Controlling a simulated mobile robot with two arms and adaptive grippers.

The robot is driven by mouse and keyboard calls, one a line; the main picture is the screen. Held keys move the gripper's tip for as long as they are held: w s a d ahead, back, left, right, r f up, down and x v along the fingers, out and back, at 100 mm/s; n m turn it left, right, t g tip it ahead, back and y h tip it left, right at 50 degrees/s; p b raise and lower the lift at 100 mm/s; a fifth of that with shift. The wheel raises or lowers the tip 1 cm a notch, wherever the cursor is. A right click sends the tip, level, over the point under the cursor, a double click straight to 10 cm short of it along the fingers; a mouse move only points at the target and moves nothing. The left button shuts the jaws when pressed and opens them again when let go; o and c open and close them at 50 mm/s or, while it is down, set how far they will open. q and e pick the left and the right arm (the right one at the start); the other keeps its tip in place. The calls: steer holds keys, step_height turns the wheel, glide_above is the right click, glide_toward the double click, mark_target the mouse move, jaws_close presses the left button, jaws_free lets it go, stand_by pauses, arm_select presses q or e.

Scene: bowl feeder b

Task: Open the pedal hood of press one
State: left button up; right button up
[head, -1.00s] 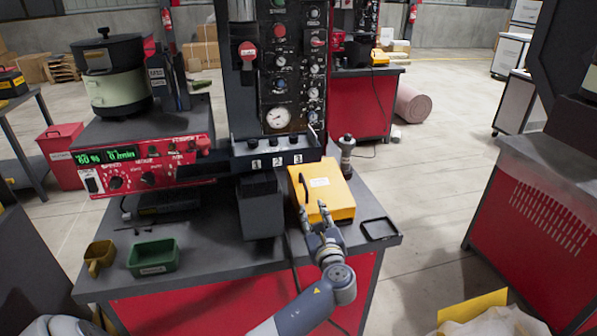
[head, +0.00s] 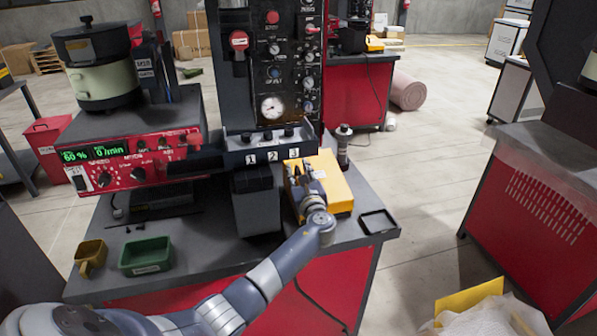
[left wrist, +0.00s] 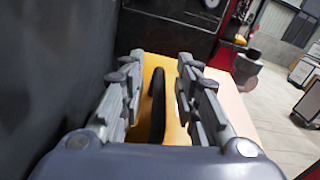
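The yellow pedal hood (head: 335,185) sits on the grey table, right of the dark box below the front bar of press one (head: 275,65). My left gripper (head: 300,170) is over the hood's left part, its fingers pointing away from me. In the left wrist view, the fingers of the left gripper (left wrist: 161,72) are apart, with the yellow hood (left wrist: 153,68) ahead and below. A dark upright strip (left wrist: 157,105), perhaps a handle or slot, shows between the fingers; I cannot tell whether they touch it. My right gripper is not in view.
A dark box (head: 257,205) stands close left of the gripper. A small black tray (head: 378,222) lies at the table's right corner. A dark cylindrical fitting (head: 343,145) stands behind the hood. A green bin (head: 147,256) and a feeder unit (head: 120,155) are at left.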

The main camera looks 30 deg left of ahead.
arm_select(q)
steer(key=shift+w+a, duration=0.2)
steer(key=shift+a, duration=0.05)
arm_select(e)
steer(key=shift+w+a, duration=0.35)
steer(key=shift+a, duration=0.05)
